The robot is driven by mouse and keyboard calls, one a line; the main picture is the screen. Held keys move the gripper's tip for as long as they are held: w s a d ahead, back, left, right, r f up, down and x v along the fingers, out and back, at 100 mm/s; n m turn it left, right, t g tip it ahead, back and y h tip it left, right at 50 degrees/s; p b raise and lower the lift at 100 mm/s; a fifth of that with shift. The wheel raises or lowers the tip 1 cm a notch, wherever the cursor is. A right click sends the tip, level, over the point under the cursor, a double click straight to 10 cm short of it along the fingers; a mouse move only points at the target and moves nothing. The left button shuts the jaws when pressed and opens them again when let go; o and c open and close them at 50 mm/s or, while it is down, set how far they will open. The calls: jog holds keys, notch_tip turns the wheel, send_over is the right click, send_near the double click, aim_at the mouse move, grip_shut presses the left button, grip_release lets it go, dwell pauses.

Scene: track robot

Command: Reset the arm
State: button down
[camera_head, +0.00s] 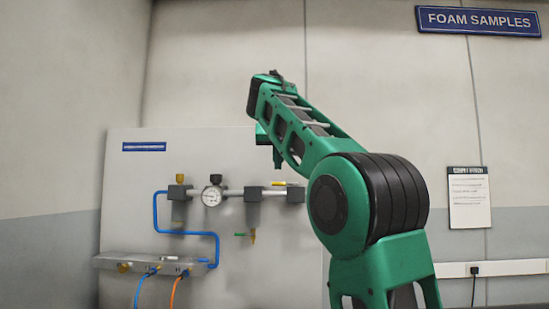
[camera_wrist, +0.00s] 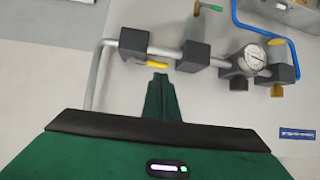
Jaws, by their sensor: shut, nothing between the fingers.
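My green arm rises from the lower right of the head view and bends over to the left at its elbow. My gripper (camera_head: 277,162) points down from the arm's end, in front of the grey panel (camera_head: 130,200) and above the pipe. In the wrist view my gripper (camera_wrist: 160,78) has its green fingers together, with nothing seen between them. Its tips appear just beside the yellow handle (camera_wrist: 157,65) on the pipe; the gap in depth cannot be told. Part of the gripper is hard to make out in the head view.
The panel carries a pipe (camera_head: 233,192) with a round gauge (camera_head: 211,196), dark blocks and yellow handles. A blue tube (camera_head: 187,233) runs to a metal ledge (camera_head: 118,262). A green-handled valve (camera_head: 252,236) sits below the pipe. A "FOAM SAMPLES" sign (camera_head: 478,21) hangs upper right.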

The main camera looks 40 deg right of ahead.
jog(key=v, duration=0.4)
jog(key=shift+r, duration=0.15)
jog(key=shift+s, duration=0.1)
jog(key=s+d+f+g+y, duration=0.15)
jog(key=s+f, duration=0.35)
jog(key=f, duration=0.8)
jog(key=s+d+f+g+y, duration=0.1)
jog(key=s+d+f+g, duration=0.15)
jog(key=s+f, duration=0.65)
jog(key=s+a+f+g+y, duration=0.1)
jog(key=s+a+f, duration=0.3)
jog(key=s+f, duration=0.3)
jog(key=s+a+f+g+y, duration=0.2)
jog(key=s+a+f, duration=0.3)
jog(key=f, duration=1)
jog(key=s+a+f+g+y, duration=0.1)
jog(key=s+a+f, duration=0.4)
jog(key=s+f, duration=0.5)
jog(key=shift+f+n+g, duration=0.4)
jog(key=shift+f+g, duration=0.1)
jog(key=shift+f, duration=0.4)
jog(key=shift+d, duration=0.1)
